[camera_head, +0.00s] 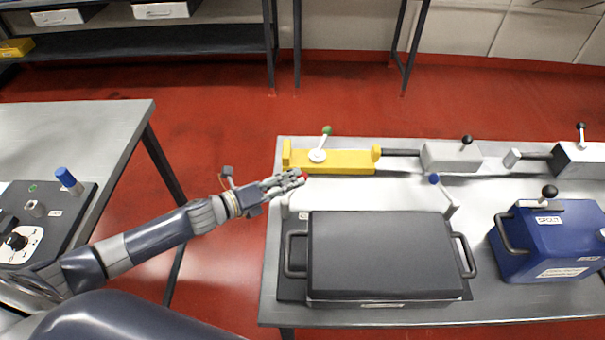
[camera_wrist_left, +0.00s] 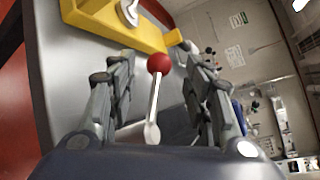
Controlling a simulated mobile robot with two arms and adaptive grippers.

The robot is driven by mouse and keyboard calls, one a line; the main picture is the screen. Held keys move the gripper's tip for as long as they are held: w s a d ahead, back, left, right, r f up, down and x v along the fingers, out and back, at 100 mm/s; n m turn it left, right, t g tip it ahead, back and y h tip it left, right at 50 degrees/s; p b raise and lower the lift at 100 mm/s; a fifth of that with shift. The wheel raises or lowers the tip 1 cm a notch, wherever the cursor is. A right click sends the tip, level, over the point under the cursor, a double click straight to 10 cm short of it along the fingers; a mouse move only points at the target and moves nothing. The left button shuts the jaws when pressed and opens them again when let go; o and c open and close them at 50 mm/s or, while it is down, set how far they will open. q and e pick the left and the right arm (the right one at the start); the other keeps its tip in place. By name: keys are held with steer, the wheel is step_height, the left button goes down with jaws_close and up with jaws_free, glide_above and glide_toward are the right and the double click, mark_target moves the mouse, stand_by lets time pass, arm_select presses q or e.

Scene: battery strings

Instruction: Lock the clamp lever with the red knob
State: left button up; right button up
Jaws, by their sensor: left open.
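The red knob (camera_wrist_left: 159,63) tops a pale clamp lever (camera_wrist_left: 155,105) that stands between the open fingers of my left gripper (camera_wrist_left: 159,88) in the left wrist view. A gap shows on each side of the knob, and the fingers do not close on it. In the head view the red knob (camera_head: 304,175) shows at the fingertips of my left gripper (camera_head: 294,180), at the left edge of the bench. The clamp's base is mostly hidden behind the gripper and the dark case. My right gripper is not in view.
A dark grey case (camera_head: 380,255) with side handles sits on the bench (camera_head: 272,290). Behind it are a yellow fixture (camera_head: 345,160) with a green-knobbed lever (camera_head: 326,131) and a blue-knobbed lever (camera_head: 434,179). A blue box (camera_head: 555,240) stands right.

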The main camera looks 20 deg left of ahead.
mark_target(302, 175)
arm_select(q)
steer(key=shift+p+x, duration=0.4)
steer(key=shift+x, duration=2.1)
steer(key=shift+a, duration=0.1)
jaws_close()
